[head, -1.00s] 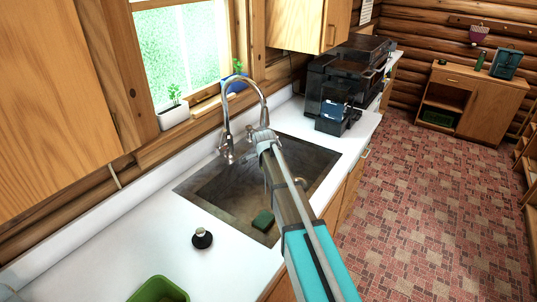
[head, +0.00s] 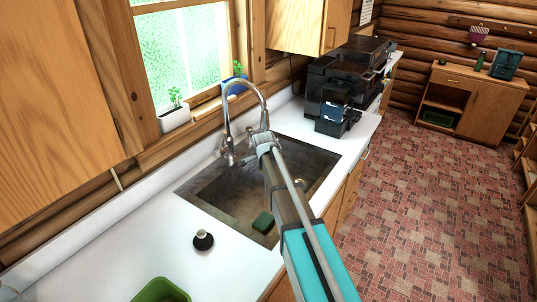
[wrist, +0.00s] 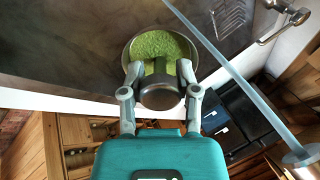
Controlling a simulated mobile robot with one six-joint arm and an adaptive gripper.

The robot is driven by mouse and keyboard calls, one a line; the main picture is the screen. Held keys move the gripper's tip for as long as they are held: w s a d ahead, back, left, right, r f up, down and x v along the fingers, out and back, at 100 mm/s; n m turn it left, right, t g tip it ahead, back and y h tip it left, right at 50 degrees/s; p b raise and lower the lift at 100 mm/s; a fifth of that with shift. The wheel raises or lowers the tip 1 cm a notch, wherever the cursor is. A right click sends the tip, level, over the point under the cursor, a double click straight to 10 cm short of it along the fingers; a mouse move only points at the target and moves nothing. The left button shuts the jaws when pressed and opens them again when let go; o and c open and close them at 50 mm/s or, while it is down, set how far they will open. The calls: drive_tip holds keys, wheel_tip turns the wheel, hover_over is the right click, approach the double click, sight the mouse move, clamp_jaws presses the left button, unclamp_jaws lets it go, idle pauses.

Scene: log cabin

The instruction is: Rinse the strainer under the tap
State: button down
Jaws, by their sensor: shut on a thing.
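My gripper (wrist: 158,78) is shut on the strainer (wrist: 133,50), a round metal rim with bright green inside, held ahead of the fingers in the wrist view. The tap (head: 228,125), a curved chrome spout, stands at the sink's back edge. In the wrist view a straight pale bluish streak (wrist: 232,72), looking like running water, passes to the right of the strainer. I cannot tell whether it touches the rim.
A green sponge (head: 263,222) lies in the sink. A dark round knob-like thing (head: 203,240) and a green tub (head: 162,290) stand on the white counter (head: 140,235). Black appliances (head: 340,85) stand beyond the sink. The tiled floor (head: 440,210) at right is clear.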

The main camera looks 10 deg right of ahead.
drive_tip(key=s+r+p, duration=0.2)
drive_tip(key=shift+s+a+r, duration=0.2)
drive_tip(key=shift+s+a, duration=0.2)
